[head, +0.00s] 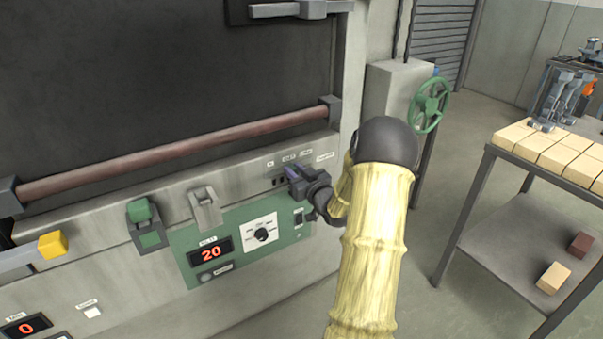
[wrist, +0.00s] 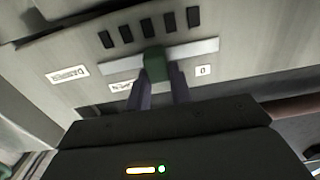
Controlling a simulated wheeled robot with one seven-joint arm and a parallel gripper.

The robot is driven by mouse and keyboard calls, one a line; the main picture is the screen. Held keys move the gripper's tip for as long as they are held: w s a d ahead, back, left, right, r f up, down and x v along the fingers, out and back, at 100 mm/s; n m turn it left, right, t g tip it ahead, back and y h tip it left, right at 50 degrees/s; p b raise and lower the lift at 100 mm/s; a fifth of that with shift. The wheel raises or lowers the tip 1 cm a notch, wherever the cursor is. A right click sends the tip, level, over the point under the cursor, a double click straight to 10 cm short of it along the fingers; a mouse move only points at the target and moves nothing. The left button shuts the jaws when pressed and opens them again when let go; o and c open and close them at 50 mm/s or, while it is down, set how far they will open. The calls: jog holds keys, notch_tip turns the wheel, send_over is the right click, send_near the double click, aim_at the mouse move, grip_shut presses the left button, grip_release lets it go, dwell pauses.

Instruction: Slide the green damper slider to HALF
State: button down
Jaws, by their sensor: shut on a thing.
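The green damper slider (wrist: 153,66) shows in the wrist view near the middle of its pale straight track (wrist: 201,50). My gripper (wrist: 157,80) is shut on it, with one finger on each side. A "0" label (wrist: 203,71) is near the right end of the track, and another label (wrist: 122,87) is partly covered by the left finger. Any label directly behind the fingers is hidden. In the head view, my gripper (head: 291,175) is at the panel under a row of small labels, and the slider is hidden behind it.
A DAMPER label (head: 325,157) is right of the slider. Below are a dial (head: 262,235), a display reading 20 (head: 211,253) and a small switch (head: 299,217). A brown bar (head: 180,149) runs above. A green handwheel (head: 429,105) and a table of bricks (head: 545,150) stand at right.

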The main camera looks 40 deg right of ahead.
jog(key=shift+d, duration=0.2)
jog(key=c, duration=1.2)
grip_release()
jog(key=shift+c, duration=0.2)
jog(key=shift+s, duration=0.15)
jog(key=s+a+b, duration=0.1)
jog(key=s, duration=1.6)
jog(key=shift+a, duration=0.25)
